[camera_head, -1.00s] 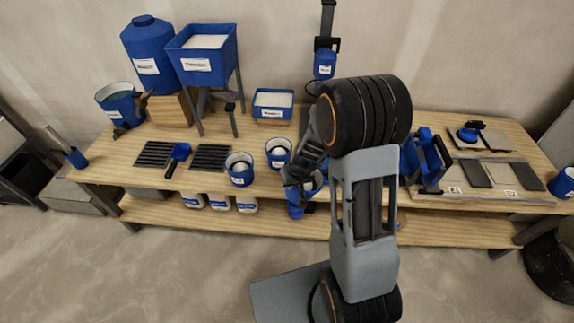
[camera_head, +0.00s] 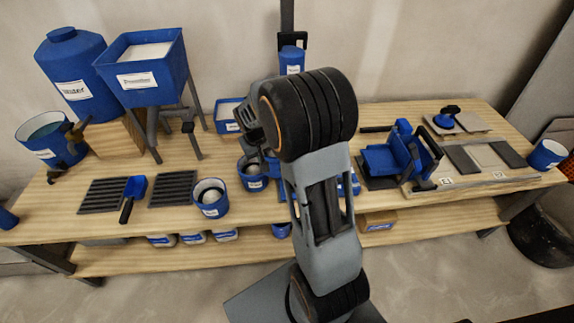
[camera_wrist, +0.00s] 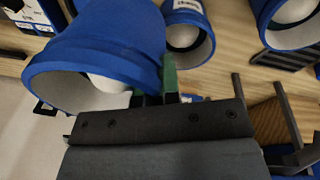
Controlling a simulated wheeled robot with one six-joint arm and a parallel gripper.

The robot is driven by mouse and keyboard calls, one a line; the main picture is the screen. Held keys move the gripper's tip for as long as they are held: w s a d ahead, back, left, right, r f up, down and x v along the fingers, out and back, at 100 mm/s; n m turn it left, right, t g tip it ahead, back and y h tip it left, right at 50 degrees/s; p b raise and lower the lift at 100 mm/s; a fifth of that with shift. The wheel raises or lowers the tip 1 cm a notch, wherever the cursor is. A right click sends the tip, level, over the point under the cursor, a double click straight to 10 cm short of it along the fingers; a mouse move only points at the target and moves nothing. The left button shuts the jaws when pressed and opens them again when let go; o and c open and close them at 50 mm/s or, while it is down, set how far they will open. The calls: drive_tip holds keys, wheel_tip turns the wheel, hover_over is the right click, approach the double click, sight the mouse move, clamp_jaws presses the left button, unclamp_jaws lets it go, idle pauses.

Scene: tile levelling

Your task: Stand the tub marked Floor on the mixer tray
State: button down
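A large blue tub (camera_wrist: 105,50) with pale contents fills the upper left of the wrist view. Its rim is at my gripper (camera_wrist: 155,92), whose green-padded fingers appear closed on the tub's wall. No label shows on this tub, so I cannot read its mark. In the head view my gripper and this tub are mostly hidden behind my arm. A blue mixer (camera_head: 291,60) hangs on a dark upright at the wall. The spot below it, where a tray would be, is hidden by my arm.
Two blue tubs, one in front (camera_head: 211,198) and one behind (camera_head: 252,174), stand on the bench left of my arm. A blue hopper (camera_head: 143,80) on legs, a water tank (camera_head: 72,70) and a blue box (camera_head: 227,115) stand behind. Blue equipment (camera_head: 395,155) is at the right.

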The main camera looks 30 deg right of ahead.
drive_tip(key=d+f, duration=0.1)
drive_tip(key=d, duration=0.1)
drive_tip(key=d+f, duration=0.1)
drive_tip(key=d, duration=0.1)
drive_tip(key=d+f, duration=0.1)
drive_tip(key=d, duration=0.1)
drive_tip(key=shift+w+d, duration=0.1)
drive_tip(key=shift+w, duration=0.2)
drive_tip(key=d+f, duration=0.2)
drive_tip(key=f, duration=0.1)
drive_tip(key=d+f, duration=0.1)
drive_tip(key=shift+w+d+f, duration=0.2)
drive_tip(key=shift+w+d, duration=0.05)
drive_tip(key=shift+d, duration=0.05)
drive_tip(key=shift+d+f, duration=0.2)
drive_tip(key=shift+f, duration=0.8)
drive_tip(key=shift+d+f, duration=0.15)
drive_tip(key=shift+f, duration=0.8)
drive_tip(key=shift+f, duration=0.1)
drive_tip(key=c, duration=1.3)
unclamp_jaws()
drive_tip(key=shift+o, duration=0.2)
